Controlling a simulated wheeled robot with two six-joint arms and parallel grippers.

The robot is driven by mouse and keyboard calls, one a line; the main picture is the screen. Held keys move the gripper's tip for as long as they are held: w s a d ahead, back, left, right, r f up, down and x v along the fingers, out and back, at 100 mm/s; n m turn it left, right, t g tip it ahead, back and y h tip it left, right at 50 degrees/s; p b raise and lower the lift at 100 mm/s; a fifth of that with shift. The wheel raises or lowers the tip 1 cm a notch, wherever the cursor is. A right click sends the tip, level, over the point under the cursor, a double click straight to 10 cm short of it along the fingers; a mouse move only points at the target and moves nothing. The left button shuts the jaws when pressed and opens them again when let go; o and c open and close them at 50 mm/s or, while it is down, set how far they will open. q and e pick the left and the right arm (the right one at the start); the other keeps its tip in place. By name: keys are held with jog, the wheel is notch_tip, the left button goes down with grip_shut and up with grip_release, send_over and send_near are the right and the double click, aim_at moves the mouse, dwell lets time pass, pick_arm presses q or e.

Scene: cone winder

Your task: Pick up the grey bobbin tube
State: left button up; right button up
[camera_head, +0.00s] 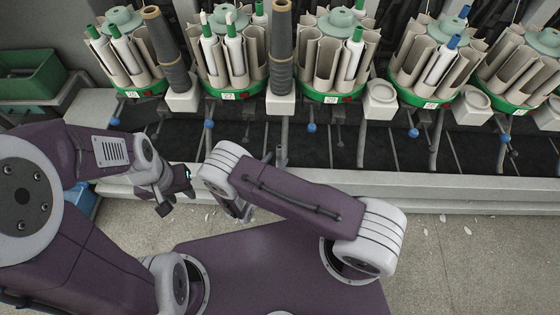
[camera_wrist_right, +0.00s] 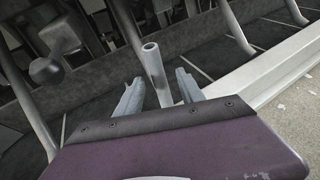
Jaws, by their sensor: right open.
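The grey bobbin tube (camera_wrist_right: 154,66) shows in the right wrist view as a pale hollow tube with its open end up. In the head view, a short upright grey tube (camera_head: 281,154) that looks like it stands at the machine's front, just behind my right forearm. My right gripper (camera_wrist_right: 160,88) is open. In its wrist view the tube's lower part shows between the two fingers, which appear apart from it. In the head view the right fingers are mostly hidden by my wrist. My left gripper (camera_head: 178,192) hangs empty left of it; its opening is unclear.
The winder's bobbin holders (camera_head: 225,50) with green rims line the back. Two tall dark cones (camera_head: 279,50) stand among them. Rods with blue balls (camera_head: 311,127) stick out around the tube. A pale ledge (camera_head: 460,187) edges the machine. A green bin (camera_head: 28,75) is at left.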

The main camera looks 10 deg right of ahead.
jog(key=shift+w+d+f, duration=0.25)
jog(key=shift+w+d, duration=0.2)
jog(key=shift+w+d+f, duration=0.1)
jog(key=shift+w+d, duration=0.05)
jog(key=shift+w, duration=0.05)
jog(key=b+x, duration=0.2)
jog(key=x, duration=0.2)
jog(key=shift+w, duration=0.3)
grip_shut()
